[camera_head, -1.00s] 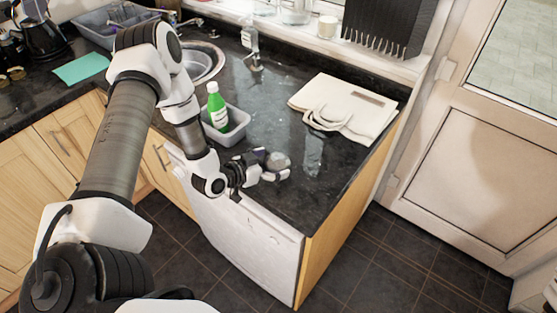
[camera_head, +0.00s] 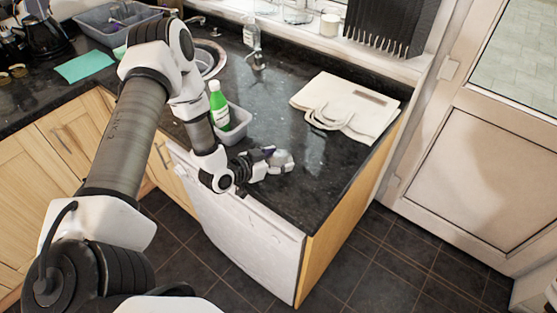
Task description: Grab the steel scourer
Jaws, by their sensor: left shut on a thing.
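The steel scourer (camera_head: 281,157) is a small grey round lump near the front edge of the dark granite counter. My left gripper (camera_head: 277,162) reaches in from the left, low over the counter, and its fingers are closed around the scourer. The fingers hide much of it, and I cannot tell whether it still touches the counter. My right gripper is out of view.
A grey tub (camera_head: 238,128) with a green bottle (camera_head: 218,104) stands just behind my left wrist. A cream cloth bag (camera_head: 347,100) lies at the back right. A clear spray bottle (camera_head: 252,38) stands near the window sill.

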